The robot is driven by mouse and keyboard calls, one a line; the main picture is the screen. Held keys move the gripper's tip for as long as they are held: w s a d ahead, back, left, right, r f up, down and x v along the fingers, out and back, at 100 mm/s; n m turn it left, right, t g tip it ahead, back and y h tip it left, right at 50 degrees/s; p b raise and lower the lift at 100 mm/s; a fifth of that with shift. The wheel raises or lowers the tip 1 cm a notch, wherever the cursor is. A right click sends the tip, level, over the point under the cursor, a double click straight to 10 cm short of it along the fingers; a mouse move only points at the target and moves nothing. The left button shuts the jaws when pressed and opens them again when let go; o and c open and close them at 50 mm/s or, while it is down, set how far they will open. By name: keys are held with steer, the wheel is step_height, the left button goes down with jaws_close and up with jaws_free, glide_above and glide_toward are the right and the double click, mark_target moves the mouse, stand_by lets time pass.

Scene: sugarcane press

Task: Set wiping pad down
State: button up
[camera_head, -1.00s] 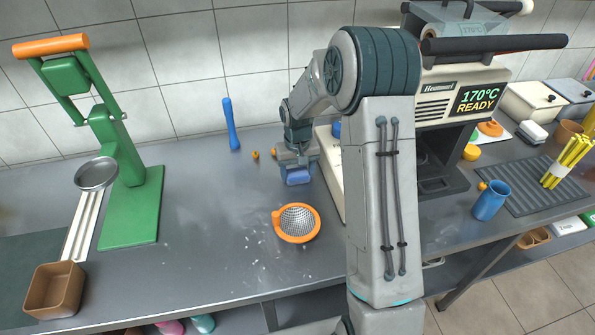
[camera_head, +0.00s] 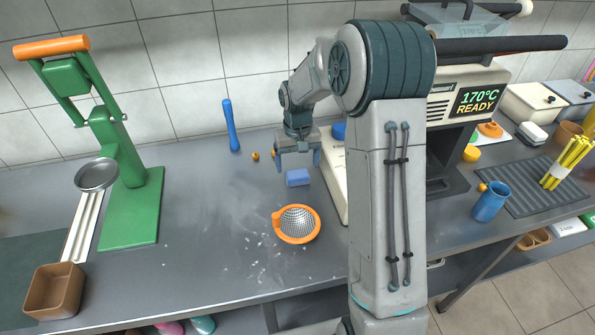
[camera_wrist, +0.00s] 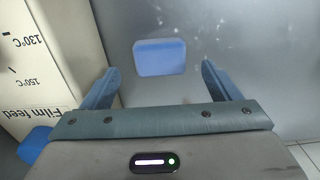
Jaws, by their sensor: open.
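The blue wiping pad (camera_head: 298,178) lies flat on the grey counter (camera_head: 215,215), just behind the orange-rimmed strainer (camera_head: 297,223). In the wrist view the pad (camera_wrist: 159,57) lies ahead of and between the fingertips, with nothing touching it. My gripper (camera_head: 297,163) is open and empty, raised above and slightly behind the pad. Both blue fingers of my gripper (camera_wrist: 160,80) are spread wide in the wrist view.
A cream machine (camera_wrist: 50,60) stands close beside my gripper. A green press (camera_head: 125,190) stands at the left with a brown box (camera_head: 55,290) before it. A blue bottle-shaped tool (camera_head: 231,125) and small orange pieces (camera_head: 255,156) are behind. The counter's left middle is clear.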

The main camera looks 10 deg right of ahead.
mark_target(298, 174)
step_height(298, 174, up, 7)
steer(key=s+r+t, duration=0.1)
steer(key=s+r, duration=0.6)
steer(key=s, duration=0.5)
steer(key=s+f+t, duration=0.1)
steer(key=s, duration=1.3)
steer(key=shift+s+t, duration=0.25)
steer(key=shift+t, duration=0.15)
steer(key=shift+c, duration=0.3)
